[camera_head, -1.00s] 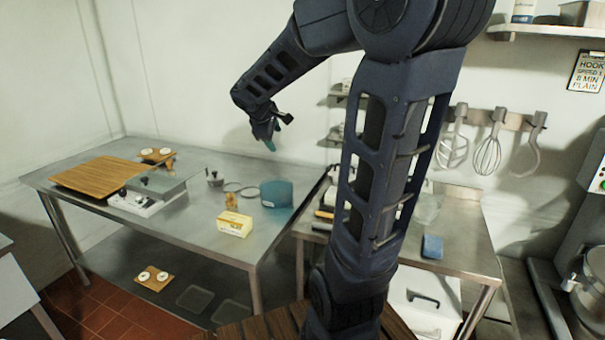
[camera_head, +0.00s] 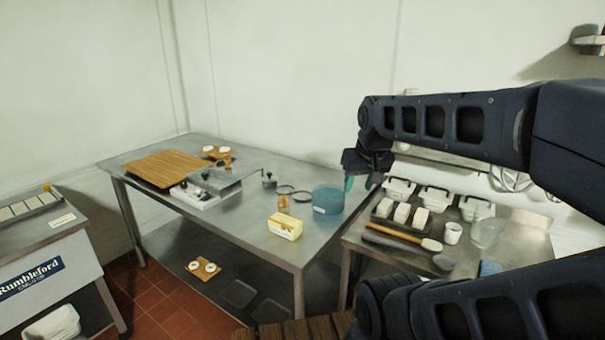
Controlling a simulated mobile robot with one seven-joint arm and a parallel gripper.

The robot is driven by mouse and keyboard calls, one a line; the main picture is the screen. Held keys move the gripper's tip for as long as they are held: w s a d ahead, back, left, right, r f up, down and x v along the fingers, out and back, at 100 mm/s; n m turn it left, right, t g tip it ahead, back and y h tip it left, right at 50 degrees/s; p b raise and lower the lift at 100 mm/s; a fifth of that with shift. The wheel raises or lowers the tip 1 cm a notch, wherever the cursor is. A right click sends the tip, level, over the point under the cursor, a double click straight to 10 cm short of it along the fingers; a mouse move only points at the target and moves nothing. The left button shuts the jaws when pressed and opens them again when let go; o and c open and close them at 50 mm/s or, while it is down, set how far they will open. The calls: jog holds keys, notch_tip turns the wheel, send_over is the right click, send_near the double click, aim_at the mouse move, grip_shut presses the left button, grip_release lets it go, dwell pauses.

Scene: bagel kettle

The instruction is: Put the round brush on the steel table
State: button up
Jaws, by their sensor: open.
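A long wooden-handled brush (camera_head: 400,237) with a pale head lies on the smaller steel table at the right; it looks like the round brush, though its head is small in view. The large steel table (camera_head: 245,243) stands at centre left. My gripper (camera_head: 362,182) is open and empty, pointing down, in front of the wall near the gap between the two tables. It appears above table height, apart from the brush.
The large table bears a wooden board (camera_head: 162,168), a scale (camera_head: 205,190), a yellow box (camera_head: 285,226) and a blue tub (camera_head: 328,200). White tubs (camera_head: 434,197), a white cup (camera_head: 452,233) and a clear container (camera_head: 487,233) crowd the smaller table.

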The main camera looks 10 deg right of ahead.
jog(key=shift+w, duration=0.1)
jog(key=w+a+r, duration=0.2)
jog(key=w+r, duration=0.1)
jog(key=w, duration=0.9)
jog(key=w+a+r+m+t, duration=0.1)
jog(key=w+r, duration=0.1)
jog(key=w, duration=1)
jog(key=w+a+r, duration=0.2)
jog(key=w+r, duration=0.1)
jog(key=w, duration=0.8)
jog(key=n+t, duration=0.1)
jog(key=t, duration=0.3)
send_over(228, 160)
jog(key=s, duration=0.4)
notch_tip(228, 160, down, 27)
jog(key=shift+a+x, duration=0.15)
jog(key=shift+x, duration=2.25)
jog(key=shift+a+x, duration=0.1)
jog(key=shift+x, duration=2.3)
